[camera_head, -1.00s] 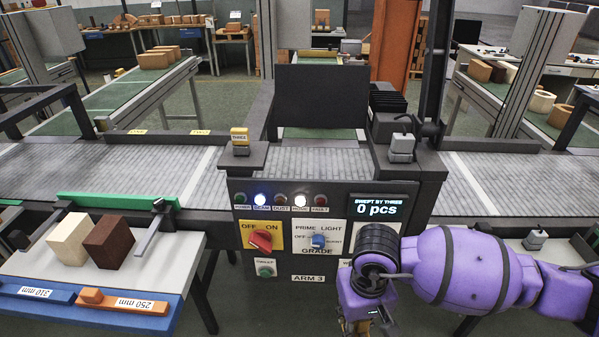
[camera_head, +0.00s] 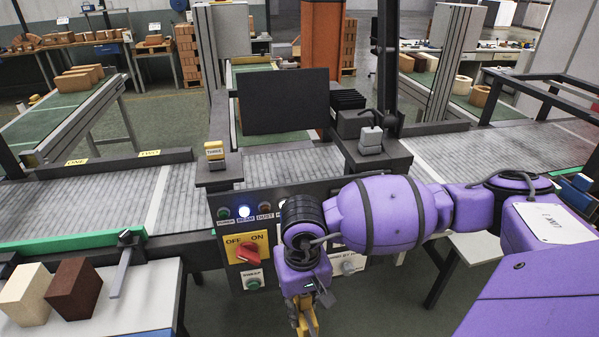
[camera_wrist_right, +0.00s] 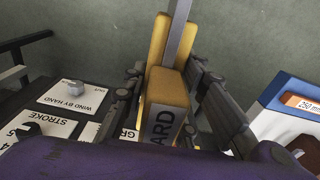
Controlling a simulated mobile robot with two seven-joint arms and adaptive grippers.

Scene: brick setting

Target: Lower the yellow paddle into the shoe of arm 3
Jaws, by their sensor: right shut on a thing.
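My right gripper (camera_head: 303,308) hangs in front of the ARM 3 control panel (camera_head: 232,268). It is shut on the yellow paddle (camera_wrist_right: 170,86), whose lower part shows in the head view (camera_head: 308,322). In the right wrist view the paddle sits between the dark fingers, with a grey bar along it and a label of which "ARD" is readable. A yellow block marked THREE (camera_head: 215,151) stands on the left bracket of the machine. I cannot pick out the shoe for certain. My left gripper is not in view.
A dark upright board (camera_head: 284,101) stands behind the roller conveyor (camera_head: 290,163). A grey knobbed block (camera_head: 370,139) stands on the right bracket. A cream block (camera_head: 25,293) and a brown block (camera_head: 73,288) rest on the white table (camera_head: 145,303) at left.

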